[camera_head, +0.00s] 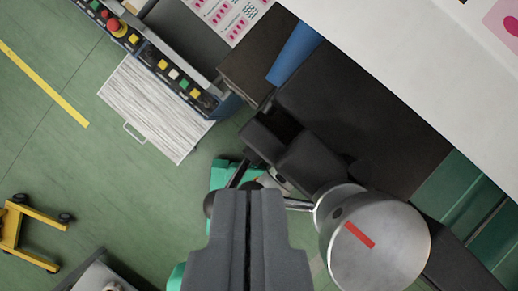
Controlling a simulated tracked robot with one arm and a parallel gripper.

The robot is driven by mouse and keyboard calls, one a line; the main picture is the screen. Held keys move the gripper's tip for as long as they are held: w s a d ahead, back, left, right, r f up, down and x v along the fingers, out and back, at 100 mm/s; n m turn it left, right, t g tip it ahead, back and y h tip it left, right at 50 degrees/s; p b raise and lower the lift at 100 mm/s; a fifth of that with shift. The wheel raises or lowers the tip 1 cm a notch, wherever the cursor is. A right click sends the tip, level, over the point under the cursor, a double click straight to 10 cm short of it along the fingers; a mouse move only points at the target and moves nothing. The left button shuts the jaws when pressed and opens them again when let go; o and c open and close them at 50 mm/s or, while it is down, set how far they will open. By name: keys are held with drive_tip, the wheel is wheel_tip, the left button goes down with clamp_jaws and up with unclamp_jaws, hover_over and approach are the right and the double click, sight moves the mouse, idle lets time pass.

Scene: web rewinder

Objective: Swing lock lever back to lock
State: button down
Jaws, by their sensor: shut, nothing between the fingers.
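The lock lever (298,204) shows as a thin metal rod coming out of the left side of a round steel hub (395,239). The hub's end face carries a red bar mark (359,235). The rod runs left and passes out of sight behind my gripper's fingers. A dark round knob (209,204) shows just left of the fingers, apparently the lever's end. My gripper (249,193) is at the bottom centre, its two grey fingers shut together and empty. The fingertips overlap the lever in the picture; I cannot tell whether they touch it.
Dark machine blocks (310,160) stand just beyond the fingertips. A white web (430,60) spans the upper right. A control panel with buttons (160,64) and a striped-top cabinet (155,108) are upper left. A yellow wheeled frame (30,232) stands lower left. Green floor is open at left.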

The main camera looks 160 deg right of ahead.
drive_tip(key=shift+w+a+r+g, duration=0.1)
drive_tip(key=shift+w+r+g, duration=0.1)
drive_tip(key=shift+g, duration=0.1)
